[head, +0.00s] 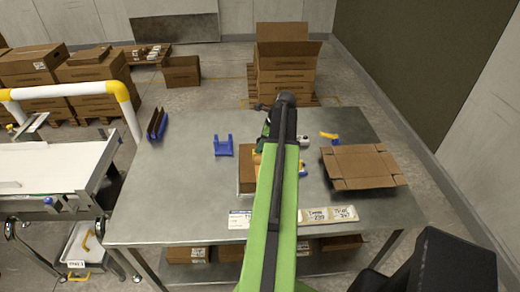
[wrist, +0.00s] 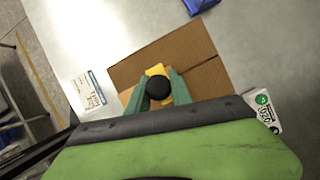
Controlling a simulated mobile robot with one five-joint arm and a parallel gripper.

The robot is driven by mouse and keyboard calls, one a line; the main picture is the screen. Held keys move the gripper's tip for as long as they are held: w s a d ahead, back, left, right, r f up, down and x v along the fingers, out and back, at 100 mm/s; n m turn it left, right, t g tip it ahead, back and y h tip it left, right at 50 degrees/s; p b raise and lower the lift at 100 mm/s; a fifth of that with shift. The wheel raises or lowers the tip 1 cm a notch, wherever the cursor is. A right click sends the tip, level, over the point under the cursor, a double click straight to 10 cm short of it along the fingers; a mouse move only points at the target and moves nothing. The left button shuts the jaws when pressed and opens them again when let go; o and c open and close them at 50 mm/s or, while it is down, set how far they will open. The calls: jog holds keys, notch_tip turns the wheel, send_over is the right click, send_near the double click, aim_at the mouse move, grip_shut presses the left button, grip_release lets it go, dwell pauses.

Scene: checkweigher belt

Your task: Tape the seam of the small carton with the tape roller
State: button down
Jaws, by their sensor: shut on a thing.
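The small carton (wrist: 195,58) lies closed on the steel table, a seam running across its brown top in the wrist view. In the head view only a strip of the carton (head: 246,172) shows left of my arm. My gripper (wrist: 158,82) is over the carton, its green fingers shut on the tape roller (wrist: 157,70), which shows as a yellow body with a black round part. Whether the roller touches the carton top cannot be told. In the head view my arm hides most of the gripper and roller.
A blue stand (head: 223,147) is behind the carton. A flat open carton (head: 362,168) lies at right, with a yellow-and-blue item (head: 329,135) behind it. A blue rack (head: 157,128) stands at the table's left, near the conveyor (head: 50,168). Labels (head: 330,215) line the front edge.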

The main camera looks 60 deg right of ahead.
jog(key=shift+w+d, duration=0.35)
jog(key=shift+d, duration=0.1)
jog(key=shift+w+d, duration=0.45)
jog(key=shift+d, duration=0.2)
jog(key=shift+w+d, duration=0.45)
jog(key=shift+d, duration=0.3)
jog(key=w+d, duration=0.3)
jog(key=d, duration=0.2)
jog(key=shift+w, duration=0.35)
notch_tip(320, 180, up, 7)
jog(key=p, duration=0.7)
